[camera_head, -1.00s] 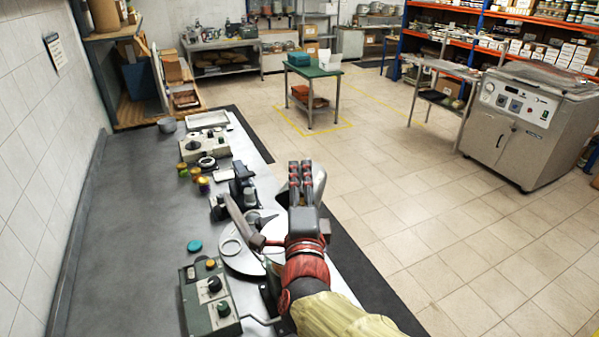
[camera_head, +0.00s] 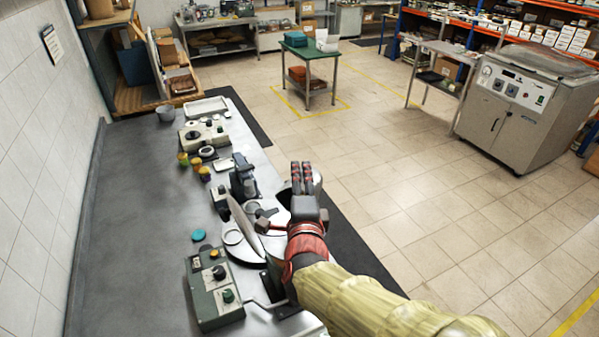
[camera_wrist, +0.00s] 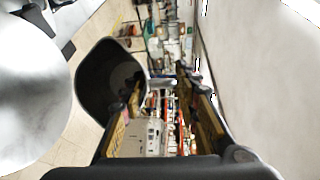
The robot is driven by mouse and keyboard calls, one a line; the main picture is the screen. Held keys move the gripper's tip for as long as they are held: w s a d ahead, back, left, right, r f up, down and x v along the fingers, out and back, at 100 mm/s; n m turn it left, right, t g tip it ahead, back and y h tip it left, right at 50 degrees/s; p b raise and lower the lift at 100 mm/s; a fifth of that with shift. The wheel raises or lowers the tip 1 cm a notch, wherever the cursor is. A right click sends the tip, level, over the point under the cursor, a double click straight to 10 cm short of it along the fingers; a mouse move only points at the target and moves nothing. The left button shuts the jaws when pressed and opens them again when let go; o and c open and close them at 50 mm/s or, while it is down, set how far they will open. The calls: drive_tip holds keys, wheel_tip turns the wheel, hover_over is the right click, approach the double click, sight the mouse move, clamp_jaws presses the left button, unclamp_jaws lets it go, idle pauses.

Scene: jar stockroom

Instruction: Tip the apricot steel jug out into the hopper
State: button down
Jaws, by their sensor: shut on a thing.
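The steel jug (camera_head: 318,183) shows as a small grey metal edge behind my gripper (camera_head: 302,180) in the head view; my fingers hide most of it. In the wrist view the jug (camera_wrist: 97,85) is a dark, open-mouthed vessel left of centre, with its inside partly visible and a brownish patch within. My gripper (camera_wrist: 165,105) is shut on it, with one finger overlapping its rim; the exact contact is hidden. A round pale metal pan (camera_head: 238,256), possibly the hopper, lies on the bench just left of and below my gripper. No apricot colour is clear.
The bench (camera_head: 140,230) runs along the left wall. A green control box (camera_head: 213,290), a teal lid (camera_head: 198,236), small jars (camera_head: 195,165) and a scale (camera_head: 203,133) stand on it. The floor (camera_head: 400,200) to the right is open, up to a steel machine (camera_head: 520,110).

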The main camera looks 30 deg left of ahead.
drive_tip(key=shift+w+r+m+g+h+p, duration=0.25)
drive_tip(key=shift+w+g+p, duration=0.35)
drive_tip(key=shift+p, duration=1.75)
drive_tip(key=w+g+p, duration=0.1)
drive_tip(key=p, duration=0.3)
drive_tip(key=w+m+g+h+p, duration=0.1)
drive_tip(key=p, duration=0.3)
drive_tip(key=shift+a+p, duration=0.2)
drive_tip(key=shift+p, duration=0.15)
drive_tip(key=shift+w+g+p, duration=0.2)
drive_tip(key=shift+g+p, duration=0.4)
drive_tip(key=shift+p, duration=0.45)
drive_tip(key=shift+p, duration=0.35)
drive_tip(key=shift+w+g+p, duration=0.1)
drive_tip(key=shift+g+p, duration=0.2)
drive_tip(key=p, duration=0.1)
drive_tip(key=g+p, duration=0.1)
drive_tip(key=shift+w+r+m+h+p, duration=0.1)
drive_tip(key=shift+w+m+h+p, duration=0.15)
drive_tip(key=shift+h+p, duration=0.1)
drive_tip(key=g+p, duration=0.1)
drive_tip(key=p, duration=0.1)
drive_tip(key=w+g+p, duration=0.1)
drive_tip(key=p, duration=0.2)
drive_tip(key=shift+a+r+m+p, duration=0.1)
drive_tip(key=shift+r+m+p, duration=0.1)
drive_tip(key=shift+m+p, duration=0.15)
drive_tip(key=shift+w+g+h+p, duration=0.25)
drive_tip(key=shift+g+h+p, duration=0.15)
drive_tip(key=shift+g+p, duration=0.3)
